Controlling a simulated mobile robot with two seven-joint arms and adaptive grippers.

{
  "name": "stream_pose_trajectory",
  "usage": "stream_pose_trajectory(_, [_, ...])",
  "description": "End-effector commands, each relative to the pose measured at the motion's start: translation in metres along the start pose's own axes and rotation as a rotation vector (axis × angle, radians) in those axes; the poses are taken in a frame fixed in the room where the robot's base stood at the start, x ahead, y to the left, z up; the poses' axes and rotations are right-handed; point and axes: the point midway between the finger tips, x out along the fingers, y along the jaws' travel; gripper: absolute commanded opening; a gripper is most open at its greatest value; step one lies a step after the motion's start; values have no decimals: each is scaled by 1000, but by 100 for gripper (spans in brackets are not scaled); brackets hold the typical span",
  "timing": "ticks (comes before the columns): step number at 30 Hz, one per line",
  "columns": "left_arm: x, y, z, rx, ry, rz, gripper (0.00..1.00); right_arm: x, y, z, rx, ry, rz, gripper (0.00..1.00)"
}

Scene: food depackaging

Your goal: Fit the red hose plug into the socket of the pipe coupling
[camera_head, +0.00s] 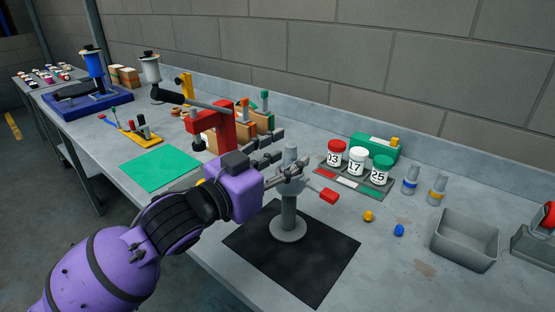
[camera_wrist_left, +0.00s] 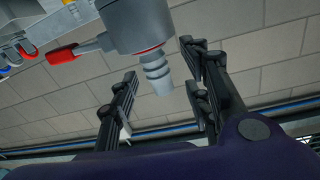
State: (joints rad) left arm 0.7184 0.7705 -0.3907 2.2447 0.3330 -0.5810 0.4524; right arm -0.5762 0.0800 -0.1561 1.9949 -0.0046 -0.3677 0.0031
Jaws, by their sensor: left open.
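The grey pipe coupling (camera_head: 288,207) stands upright on a round foot on the black mat in the head view. A side lever with a red tip (camera_head: 329,195) sticks out from it. In the wrist view, which looks upside down, the coupling body (camera_wrist_left: 140,22) is at the top. A grey ribbed plug with a thin red ring (camera_wrist_left: 157,75) projects from the coupling's end, seemingly in its socket. How deep it sits I cannot tell. My left gripper (camera_wrist_left: 160,68) is open, with its fingers on either side of the ribbed plug, apparently without touching. My right gripper is not in view.
The black mat (camera_head: 315,277) lies under the coupling. Three lidded jars (camera_head: 357,162) stand behind it on the right. Yellow and blue pieces (camera_head: 368,216) lie nearby, left of a grey bin (camera_head: 465,242). A red clamp stand (camera_head: 216,130) rises behind my left arm. A green mat (camera_head: 160,168) lies left.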

Motion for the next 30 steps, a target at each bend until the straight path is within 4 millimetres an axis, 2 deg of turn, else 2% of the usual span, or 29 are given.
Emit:
stream_pose_trajectory(5, [-20,0,1,1,-2,-1,44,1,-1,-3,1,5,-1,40])
stream_pose_trajectory(12, [-73,-1,2,1,-4,-2,44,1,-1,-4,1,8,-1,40])
stream_pose_trajectory(18, [-105,0,2,-1,-3,-1,44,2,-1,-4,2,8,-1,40])
stream_pose_trajectory(24, [-118,0,0,0,0,-1,44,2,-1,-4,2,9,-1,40])
stream_pose_trajectory(30, [-119,0,0,0,1,0,44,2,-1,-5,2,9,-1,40])
